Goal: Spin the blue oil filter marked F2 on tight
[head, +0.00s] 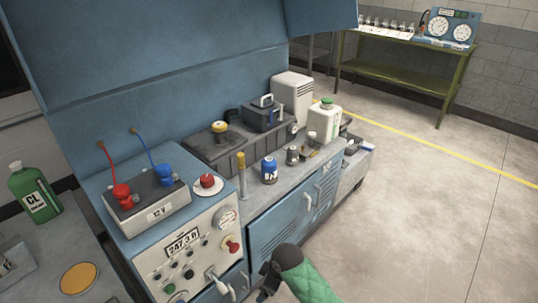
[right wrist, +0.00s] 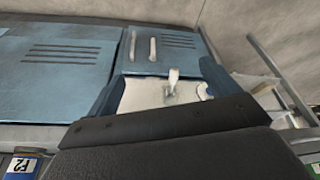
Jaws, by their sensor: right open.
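The blue oil filter (head: 269,171) stands upright on the grey ledge above the blue cabinet doors. An F2 label (right wrist: 20,166) shows at the lower left edge of the right wrist view. I cannot tell whether the filter is seated on a thread. My right gripper (head: 267,281), behind a green sleeve, is low in front of the cabinet, below and apart from the filter. In the right wrist view its jaws (right wrist: 160,72) are open with nothing between them. My left gripper is out of view.
A white jug (head: 324,122) stands farther along. The control panel (head: 190,255) with knobs and levers juts out at left. The floor at right is clear.

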